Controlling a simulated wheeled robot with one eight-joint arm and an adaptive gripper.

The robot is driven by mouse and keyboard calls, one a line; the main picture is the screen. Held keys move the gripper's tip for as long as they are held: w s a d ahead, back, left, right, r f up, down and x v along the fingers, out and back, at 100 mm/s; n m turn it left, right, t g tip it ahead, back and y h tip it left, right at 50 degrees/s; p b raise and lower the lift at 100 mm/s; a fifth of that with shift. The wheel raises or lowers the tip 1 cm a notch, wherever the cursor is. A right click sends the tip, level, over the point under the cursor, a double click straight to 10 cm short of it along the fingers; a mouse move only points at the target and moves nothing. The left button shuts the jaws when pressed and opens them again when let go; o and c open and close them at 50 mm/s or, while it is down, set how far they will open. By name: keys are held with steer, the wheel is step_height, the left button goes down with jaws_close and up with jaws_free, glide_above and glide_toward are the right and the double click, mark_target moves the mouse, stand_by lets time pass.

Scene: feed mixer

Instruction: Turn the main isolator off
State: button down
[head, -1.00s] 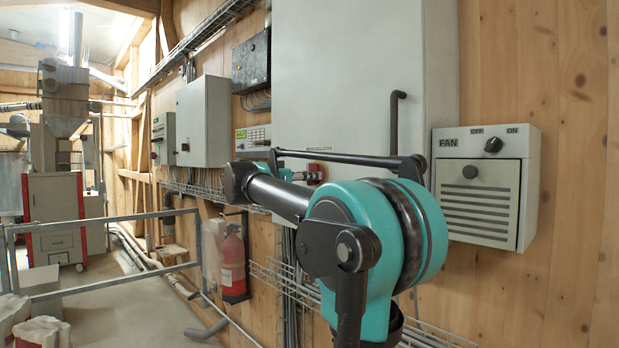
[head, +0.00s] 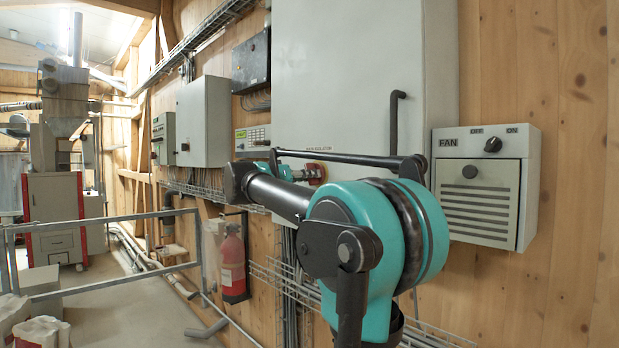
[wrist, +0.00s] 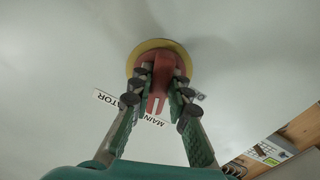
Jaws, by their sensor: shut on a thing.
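The main isolator is a red rotary handle (wrist: 157,92) on a yellow round plate (wrist: 136,57), set on the pale grey cabinet face. In the wrist view my gripper (wrist: 160,96) has a finger on each side of the red handle and is shut on it. A white label reading "MAIN" and "ATOR" (wrist: 103,96) lies behind the fingers and is partly hidden by them. In the head view the red handle (head: 316,172) shows at the lower part of the large grey cabinet (head: 345,80), just past the end of my arm. My fingers are mostly hidden there.
A fan box (head: 485,190) with a black knob hangs on the wooden wall to the right. A black bar handle (head: 394,125) stands out from the cabinet. A fire extinguisher (head: 233,265) hangs lower left, and a metal railing (head: 100,218) crosses the left side.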

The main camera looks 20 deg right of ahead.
steer(key=n, duration=0.7)
steer(key=shift+s+r, duration=0.1)
steer(key=n, duration=0.6)
steer(key=shift+r+n, duration=0.1)
steer(key=shift+n, duration=0.3)
steer(key=c, duration=1.4)
jaws_free()
steer(key=shift+c, duration=0.2)
steer(key=v, duration=1.2)
